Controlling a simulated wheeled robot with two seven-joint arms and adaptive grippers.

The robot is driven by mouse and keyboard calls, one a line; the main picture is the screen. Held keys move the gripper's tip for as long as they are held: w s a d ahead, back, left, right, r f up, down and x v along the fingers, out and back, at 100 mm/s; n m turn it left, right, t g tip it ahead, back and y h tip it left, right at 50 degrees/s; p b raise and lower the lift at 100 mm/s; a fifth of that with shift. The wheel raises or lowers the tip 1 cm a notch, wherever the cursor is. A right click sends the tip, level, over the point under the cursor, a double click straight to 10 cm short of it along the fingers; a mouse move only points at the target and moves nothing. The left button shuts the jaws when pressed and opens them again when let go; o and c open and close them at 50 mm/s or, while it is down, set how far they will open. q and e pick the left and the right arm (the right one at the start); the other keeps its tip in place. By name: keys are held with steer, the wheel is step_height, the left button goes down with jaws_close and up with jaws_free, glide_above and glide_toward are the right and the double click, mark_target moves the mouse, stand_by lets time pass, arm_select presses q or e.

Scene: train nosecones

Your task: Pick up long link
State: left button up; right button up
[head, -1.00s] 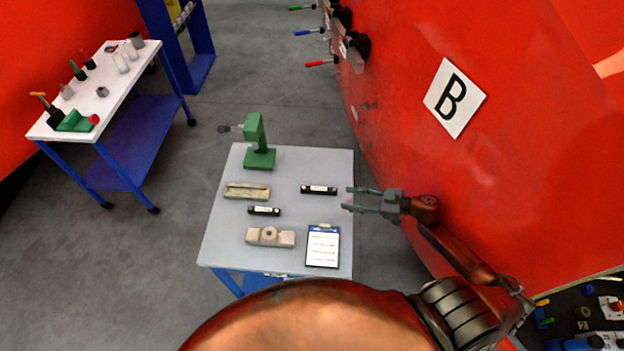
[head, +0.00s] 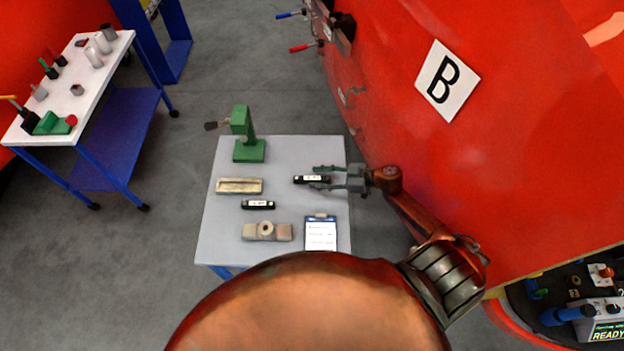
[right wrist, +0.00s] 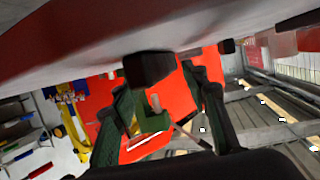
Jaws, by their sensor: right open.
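The long link (head: 311,180) is a black bar with a white label on the grey table, right of centre in the head view. A similar, slightly shorter black link (head: 258,204) lies nearer and to its left. My right gripper (head: 314,177) reaches in from the right, open, with one finger on the far side of the long link and one on the near side, over its right part. In the right wrist view, a dark block (right wrist: 148,68), seemingly the long link, shows near the open fingers. Contact cannot be told. My left gripper is not in view.
The grey table (head: 225,235) also holds a green press (head: 247,150), a beige tray-like block (head: 240,186), a beige part with a round boss (head: 267,232) and a clipboard (head: 320,234). A white cart (head: 90,90) stands left.

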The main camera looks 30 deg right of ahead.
steer(key=c, duration=0.7)
jaws_close()
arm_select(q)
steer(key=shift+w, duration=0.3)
